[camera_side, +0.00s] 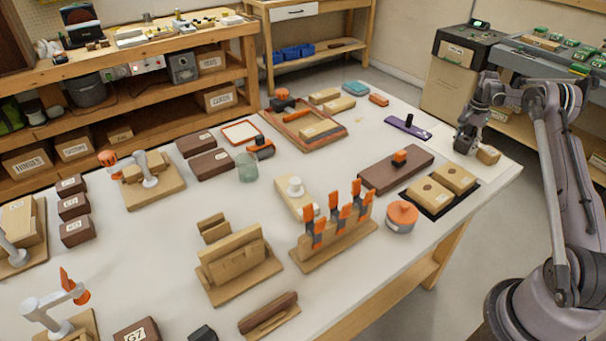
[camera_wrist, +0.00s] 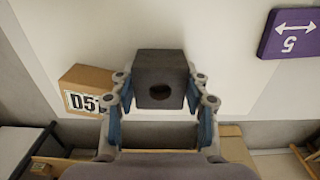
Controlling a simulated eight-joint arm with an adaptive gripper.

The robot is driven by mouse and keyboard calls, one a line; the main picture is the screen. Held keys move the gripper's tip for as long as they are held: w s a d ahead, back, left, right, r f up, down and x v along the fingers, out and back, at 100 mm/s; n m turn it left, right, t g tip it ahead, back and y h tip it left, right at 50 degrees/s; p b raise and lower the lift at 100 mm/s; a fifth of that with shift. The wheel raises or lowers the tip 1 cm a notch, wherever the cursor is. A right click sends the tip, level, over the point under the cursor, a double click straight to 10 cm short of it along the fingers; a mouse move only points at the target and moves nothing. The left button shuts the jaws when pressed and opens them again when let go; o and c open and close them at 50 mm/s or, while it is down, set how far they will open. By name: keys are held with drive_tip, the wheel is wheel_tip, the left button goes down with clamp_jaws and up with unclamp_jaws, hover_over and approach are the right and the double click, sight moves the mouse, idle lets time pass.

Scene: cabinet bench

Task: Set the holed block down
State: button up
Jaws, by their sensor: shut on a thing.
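The holed block (camera_wrist: 160,80) is dark grey, with a round hole in the face toward the wrist camera. My gripper (camera_wrist: 160,100) is shut on it, one finger on each side. In the side view my gripper (camera_side: 464,142) is low over the table's far right end. The held block is hard to tell from the fingers there. I cannot tell whether its underside touches the table.
A tan block marked D5 (camera_wrist: 87,90) is close to the left finger; it also shows in the side view (camera_side: 488,155). A purple plate (camera_wrist: 291,35) is at upper right. A black tray (camera_side: 436,211) holds two tan blocks. White table (camera_wrist: 215,30) ahead is bare.

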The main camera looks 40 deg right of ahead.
drive_tip(key=shift+f, duration=0.15)
drive_tip(key=o, duration=0.9)
drive_tip(key=shift+c, duration=0.2)
